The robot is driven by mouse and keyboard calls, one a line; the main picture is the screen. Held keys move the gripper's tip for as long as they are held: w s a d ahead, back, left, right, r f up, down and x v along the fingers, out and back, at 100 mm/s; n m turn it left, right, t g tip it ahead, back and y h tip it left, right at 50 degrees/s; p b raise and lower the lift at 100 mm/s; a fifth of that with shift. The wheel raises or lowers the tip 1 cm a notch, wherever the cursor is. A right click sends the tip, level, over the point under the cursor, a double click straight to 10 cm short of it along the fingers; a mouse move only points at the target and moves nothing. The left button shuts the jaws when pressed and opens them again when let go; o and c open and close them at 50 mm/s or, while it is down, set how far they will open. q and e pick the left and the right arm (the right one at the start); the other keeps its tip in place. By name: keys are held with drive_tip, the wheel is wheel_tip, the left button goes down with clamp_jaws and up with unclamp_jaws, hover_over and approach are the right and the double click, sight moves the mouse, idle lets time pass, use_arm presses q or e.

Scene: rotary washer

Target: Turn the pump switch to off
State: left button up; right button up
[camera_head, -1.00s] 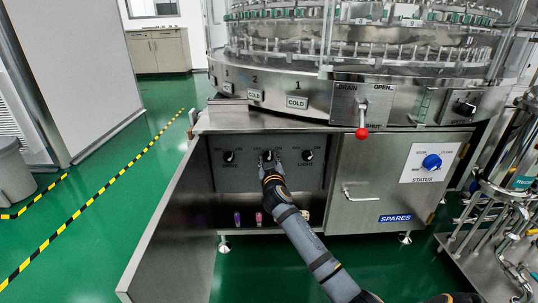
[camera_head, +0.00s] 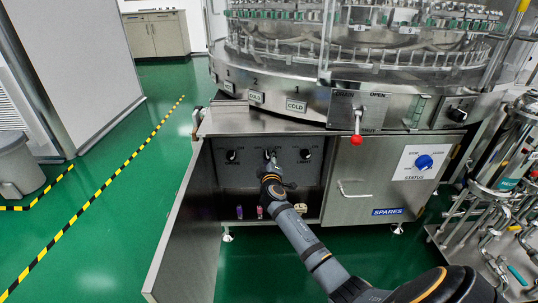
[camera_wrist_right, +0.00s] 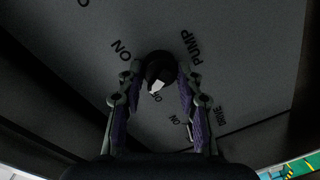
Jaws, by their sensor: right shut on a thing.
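The pump switch (camera_head: 270,153) is the middle black knob on the grey panel inside the open cabinet. In the right wrist view the knob (camera_wrist_right: 160,66) sits between the two finger pads of my right gripper (camera_wrist_right: 158,88), which is shut on it. Its pale pointer mark faces down in that view, toward a partly hidden label starting with "O". The ON label (camera_wrist_right: 122,50) is to its left, PUMP (camera_wrist_right: 190,47) to its right. In the head view my right gripper (camera_head: 270,165) covers the switch's lower part. My left gripper is not in view.
The drive knob (camera_head: 231,155) and light knob (camera_head: 306,154) flank the switch closely. An open cabinet door (camera_head: 180,240) stands to the left. A red-tipped drain lever (camera_head: 357,139) and blue status knob (camera_head: 424,162) are to the right. Small bottles stand below the panel.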

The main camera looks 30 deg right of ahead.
drive_tip(key=shift+r+n+p, duration=0.1)
drive_tip(key=shift+n+p, duration=0.75)
drive_tip(key=shift+n, duration=0.75)
drive_tip(key=shift+h, duration=0.3)
drive_tip(key=o, duration=1.2)
drive_tip(key=v, duration=1.2)
